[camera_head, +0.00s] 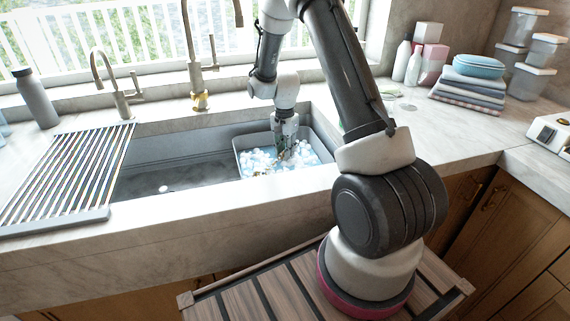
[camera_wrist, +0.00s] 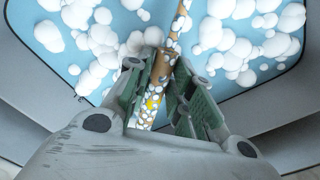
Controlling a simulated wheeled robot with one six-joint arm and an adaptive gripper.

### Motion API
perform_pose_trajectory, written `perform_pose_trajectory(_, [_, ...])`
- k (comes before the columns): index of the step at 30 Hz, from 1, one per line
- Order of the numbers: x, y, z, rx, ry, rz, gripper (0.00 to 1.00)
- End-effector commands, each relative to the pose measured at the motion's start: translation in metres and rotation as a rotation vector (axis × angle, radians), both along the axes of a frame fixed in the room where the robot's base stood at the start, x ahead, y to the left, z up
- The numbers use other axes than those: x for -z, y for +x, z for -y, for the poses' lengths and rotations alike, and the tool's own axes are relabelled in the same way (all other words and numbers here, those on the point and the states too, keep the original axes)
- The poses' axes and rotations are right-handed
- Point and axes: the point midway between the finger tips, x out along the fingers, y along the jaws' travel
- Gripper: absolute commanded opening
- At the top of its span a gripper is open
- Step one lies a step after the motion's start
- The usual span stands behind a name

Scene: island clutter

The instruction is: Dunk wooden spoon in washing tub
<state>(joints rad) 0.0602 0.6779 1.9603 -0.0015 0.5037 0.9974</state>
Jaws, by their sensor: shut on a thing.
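The washing tub (camera_head: 240,160) sits in the right part of the sink and holds blue water with white foam. Its grey wall also shows in the wrist view (camera_wrist: 40,75). My gripper (camera_head: 284,152) points down into the tub, low over the foam. In the wrist view my gripper (camera_wrist: 168,85) is shut on the wooden spoon (camera_wrist: 163,68), whose brown handle runs between the fingers. White, foam-like spots cover parts of the spoon, and a yellow patch shows near its lower end. The spoon's far end is cut off by the top of the wrist view.
A striped drying rack (camera_head: 70,175) lies over the sink's left side. A brass tap (camera_head: 195,75) and a smaller tap (camera_head: 115,90) stand behind the sink, with a grey bottle (camera_head: 36,98) at left. Folded towels (camera_head: 468,92) and stacked containers (camera_head: 530,70) stand on the right counter.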

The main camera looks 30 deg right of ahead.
Motion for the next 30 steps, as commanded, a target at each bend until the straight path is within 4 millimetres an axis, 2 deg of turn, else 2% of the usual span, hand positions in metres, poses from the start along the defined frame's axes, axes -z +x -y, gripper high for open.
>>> perform_pose_trajectory(24, [-0.073, 0.001, 0.0, 0.0, 0.0, 0.002, 0.0])
perform_pose_trajectory(30, [-0.084, 0.0, 0.0, 0.0, 0.0, 0.0, 0.0])
